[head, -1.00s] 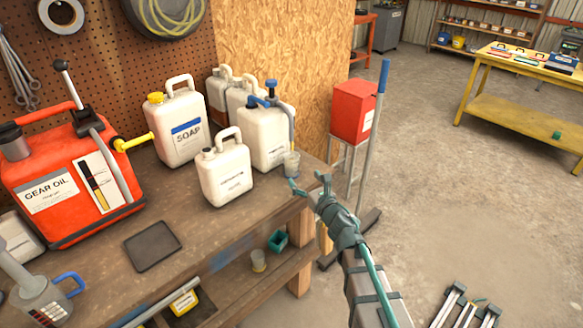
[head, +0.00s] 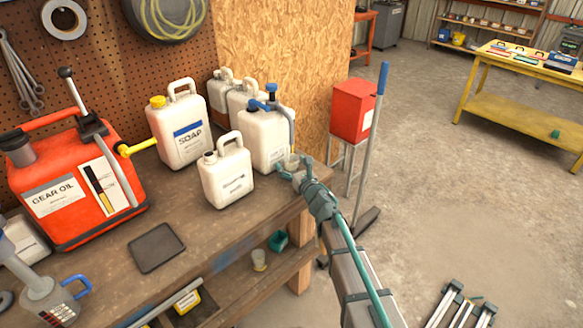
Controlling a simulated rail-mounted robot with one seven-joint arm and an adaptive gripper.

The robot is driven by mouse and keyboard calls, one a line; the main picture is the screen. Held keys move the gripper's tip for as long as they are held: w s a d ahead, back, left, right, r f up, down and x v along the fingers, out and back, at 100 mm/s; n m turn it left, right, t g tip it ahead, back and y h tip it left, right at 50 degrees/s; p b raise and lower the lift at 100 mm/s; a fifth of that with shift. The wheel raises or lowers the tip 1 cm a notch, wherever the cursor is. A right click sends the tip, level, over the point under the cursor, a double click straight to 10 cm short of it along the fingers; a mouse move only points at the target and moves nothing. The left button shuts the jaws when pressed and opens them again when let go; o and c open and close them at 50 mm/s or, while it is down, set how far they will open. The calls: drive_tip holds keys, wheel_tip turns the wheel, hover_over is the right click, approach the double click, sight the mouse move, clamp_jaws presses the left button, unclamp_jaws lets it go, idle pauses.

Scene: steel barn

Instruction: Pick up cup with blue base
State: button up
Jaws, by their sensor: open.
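A small pale cup (head: 291,161) stands near the right end of the wooden workbench, in front of a white jug with a blue pump. It is partly hidden by my gripper, and I cannot make out the colour of its base. My gripper (head: 293,168) is open at the bench's right edge. Its two teal fingers appear on either side of the cup; I cannot tell whether they touch it.
White jugs (head: 226,175) stand close left of and behind my gripper. A red gear oil can (head: 65,185), a dark tray (head: 157,248) and a blue-handled jug (head: 50,300) are on the workbench (head: 205,240). A red box (head: 352,110) on a stand is right.

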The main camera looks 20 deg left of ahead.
drive_tip(key=shift+c, duration=0.4)
drive_tip(key=c, duration=1.4)
drive_tip(key=shift+r, duration=0.15)
